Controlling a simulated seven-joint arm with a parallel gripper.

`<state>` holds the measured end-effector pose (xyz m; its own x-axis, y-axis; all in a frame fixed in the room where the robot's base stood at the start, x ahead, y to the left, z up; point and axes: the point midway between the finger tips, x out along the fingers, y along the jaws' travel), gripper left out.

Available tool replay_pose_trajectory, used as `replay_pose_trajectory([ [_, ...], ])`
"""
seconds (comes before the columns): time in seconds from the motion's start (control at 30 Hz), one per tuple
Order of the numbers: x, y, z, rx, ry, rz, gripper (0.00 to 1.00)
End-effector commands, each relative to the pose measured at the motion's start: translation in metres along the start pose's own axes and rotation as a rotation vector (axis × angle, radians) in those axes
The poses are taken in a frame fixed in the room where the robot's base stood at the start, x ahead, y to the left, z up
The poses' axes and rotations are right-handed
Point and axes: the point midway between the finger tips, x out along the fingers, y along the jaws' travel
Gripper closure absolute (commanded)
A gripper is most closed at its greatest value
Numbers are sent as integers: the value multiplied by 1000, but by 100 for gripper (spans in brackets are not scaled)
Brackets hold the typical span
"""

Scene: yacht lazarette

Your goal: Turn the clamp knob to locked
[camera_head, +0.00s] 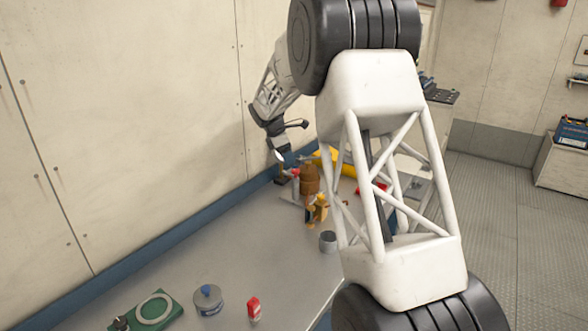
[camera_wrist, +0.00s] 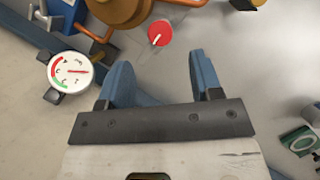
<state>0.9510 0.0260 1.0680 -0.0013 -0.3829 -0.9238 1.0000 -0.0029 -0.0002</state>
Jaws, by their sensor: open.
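A red round knob (camera_wrist: 160,34) with a short white pointer mark shows at the top middle of the wrist view; I take it for the clamp knob. It is mounted by brass-coloured and orange pipework (camera_wrist: 122,10). No locked marking is readable. My gripper (camera_wrist: 160,66) is open, with its two blue fingers apart and nothing between them. The knob lies just beyond the fingertips, between their lines, and appears apart from them. In the head view the red knob (camera_head: 295,172) is small, just below the dark end of my arm; the fingers are hard to make out there.
A white dial gauge (camera_wrist: 72,72) sits left of the fingers. The bench (camera_head: 225,245) holds a grey cup (camera_head: 328,241), a round tin (camera_head: 208,299), a small red item (camera_head: 254,308) and a green board (camera_head: 130,316). A wall (camera_head: 130,130) runs along the bench's left.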

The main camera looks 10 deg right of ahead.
Motion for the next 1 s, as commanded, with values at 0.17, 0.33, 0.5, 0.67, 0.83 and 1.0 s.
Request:
replay_pose_trajectory([
  [0.17,22,0,0,0,0,-2,41],
  [0.33,42,0,0,0,1,-1,41],
  [0.5,56,0,0,1,1,-1,41],
  [0.67,62,0,0,1,1,0,41],
  [0.83,63,0,0,1,1,0,41],
  [1.0,63,0,0,1,1,0,50],
])
